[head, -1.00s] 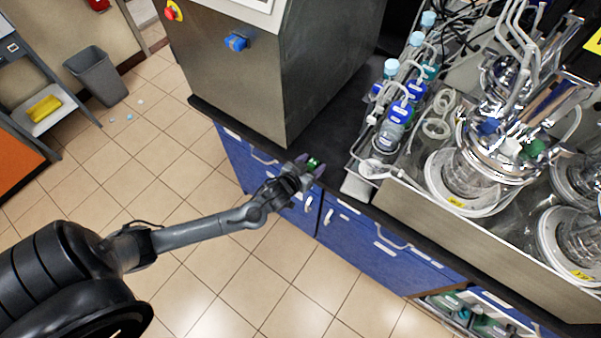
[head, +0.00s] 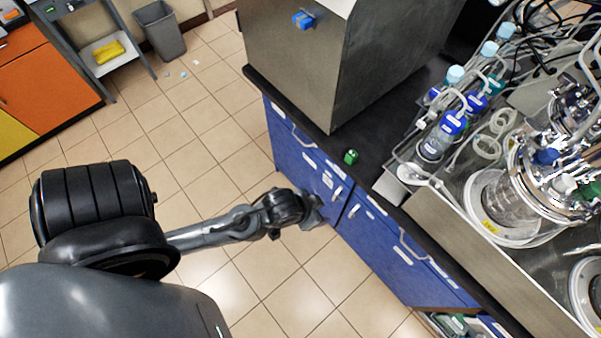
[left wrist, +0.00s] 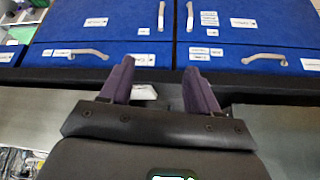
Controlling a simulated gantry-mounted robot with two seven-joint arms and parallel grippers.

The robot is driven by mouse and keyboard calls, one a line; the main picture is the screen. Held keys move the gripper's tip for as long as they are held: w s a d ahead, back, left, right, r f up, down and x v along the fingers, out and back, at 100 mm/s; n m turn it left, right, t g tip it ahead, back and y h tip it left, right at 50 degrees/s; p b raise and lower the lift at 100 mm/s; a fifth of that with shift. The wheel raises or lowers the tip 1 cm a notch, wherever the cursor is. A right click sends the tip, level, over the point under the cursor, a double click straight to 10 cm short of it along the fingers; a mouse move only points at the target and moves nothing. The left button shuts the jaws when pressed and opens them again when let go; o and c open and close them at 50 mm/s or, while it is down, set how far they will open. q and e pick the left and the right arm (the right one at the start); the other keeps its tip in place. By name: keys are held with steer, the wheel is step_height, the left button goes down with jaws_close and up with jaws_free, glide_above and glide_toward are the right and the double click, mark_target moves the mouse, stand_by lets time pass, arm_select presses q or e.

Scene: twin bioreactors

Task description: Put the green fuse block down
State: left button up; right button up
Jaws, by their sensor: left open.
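The green fuse block (head: 351,157) rests on the black worktop (head: 372,140) in the head view, near its front edge, between the steel cabinet and the steel tray. My left gripper (head: 318,213) is in front of the blue cabinet doors, apart from the block and off the worktop. In the left wrist view its two purple fingers (left wrist: 159,68) stand apart with nothing between them. I cannot make out the block in the left wrist view. My right gripper is not in view.
A large steel cabinet (head: 300,70) stands left of the block. The steel tray (head: 470,235) with glass vessels and blue-capped bottles (head: 440,137) is to the right. Blue drawers with handles (head: 300,160) are close to my gripper.

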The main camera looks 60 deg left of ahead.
arm_select(q)
steer(key=s+r+m+g, duration=0.1)
steer(key=s+r+g, duration=0.1)
steer(key=s, duration=0.3)
steer(key=shift+s+d+r, duration=0.2)
steer(key=shift+s+d, duration=0.2)
steer(key=shift+d, duration=0.05)
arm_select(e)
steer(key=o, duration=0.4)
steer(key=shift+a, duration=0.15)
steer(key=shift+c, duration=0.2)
